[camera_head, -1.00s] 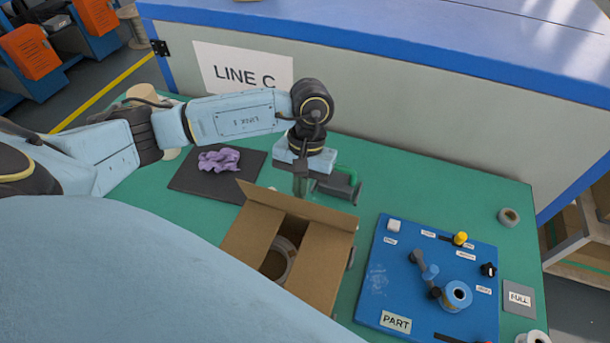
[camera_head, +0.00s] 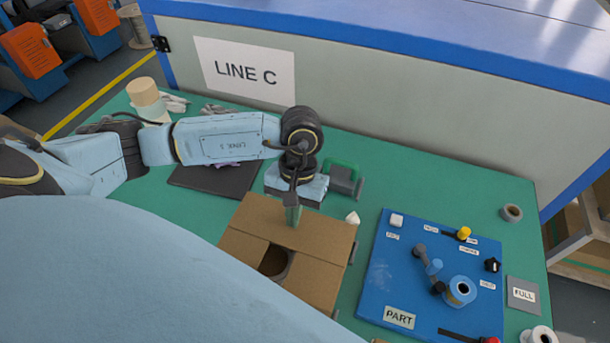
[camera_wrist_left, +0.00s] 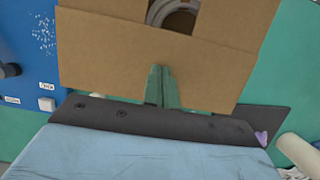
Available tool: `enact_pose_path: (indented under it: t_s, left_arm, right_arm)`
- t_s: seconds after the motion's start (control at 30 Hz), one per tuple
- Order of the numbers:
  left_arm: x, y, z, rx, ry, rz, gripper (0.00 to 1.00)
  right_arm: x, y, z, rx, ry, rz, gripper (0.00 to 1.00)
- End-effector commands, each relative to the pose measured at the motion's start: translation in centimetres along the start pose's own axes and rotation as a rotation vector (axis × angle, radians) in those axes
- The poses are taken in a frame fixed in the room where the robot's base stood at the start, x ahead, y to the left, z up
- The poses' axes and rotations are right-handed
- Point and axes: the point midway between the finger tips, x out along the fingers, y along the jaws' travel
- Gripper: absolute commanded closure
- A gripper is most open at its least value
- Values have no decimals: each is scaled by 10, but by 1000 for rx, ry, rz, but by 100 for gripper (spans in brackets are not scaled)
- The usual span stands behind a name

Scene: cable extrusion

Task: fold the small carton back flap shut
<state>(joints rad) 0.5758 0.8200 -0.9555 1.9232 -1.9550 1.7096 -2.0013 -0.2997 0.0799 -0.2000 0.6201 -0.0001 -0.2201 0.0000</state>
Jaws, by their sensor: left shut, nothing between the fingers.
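The small carton (camera_head: 315,283) stands on the green table in front of me. Its back flap (camera_head: 262,215) lies folded over the top, close to flat. The side flaps also lie inward, with a gap in the middle where a grey ring-shaped coil (camera_wrist_left: 176,17) shows in the left wrist view. My left gripper (camera_head: 293,217) points down at the back flap, fingers together and empty. Its green fingertips (camera_wrist_left: 161,87) are at the flap in the left wrist view and appear to touch it. My right gripper is not in view.
A blue PART board (camera_head: 385,275) with knobs and a spool lies right of the carton. A dark mat (camera_head: 205,178) lies behind left. A green-handled tool (camera_head: 345,178) and a white cone (camera_head: 352,217) are behind the carton. A wall labelled LINE C bounds the back.

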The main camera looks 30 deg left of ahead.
Motion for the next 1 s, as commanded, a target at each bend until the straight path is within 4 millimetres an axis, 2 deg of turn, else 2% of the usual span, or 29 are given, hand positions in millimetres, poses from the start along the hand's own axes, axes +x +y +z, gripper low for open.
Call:
enact_pose_path:
  t_s: [0.03,0.27,0.8,1.0]
  left_arm:
    - [22,0,3,-4,-19,-8,100]
    - [20,1,4,-1,-19,-7,100]
    - [-56,-1,24,-5,-14,-5,100]
    - [-78,0,30,-2,-14,-5,100]
  right_arm:
    - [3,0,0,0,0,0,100]
    - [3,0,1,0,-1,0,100]
    - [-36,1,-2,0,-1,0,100]
    - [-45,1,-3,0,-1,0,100]
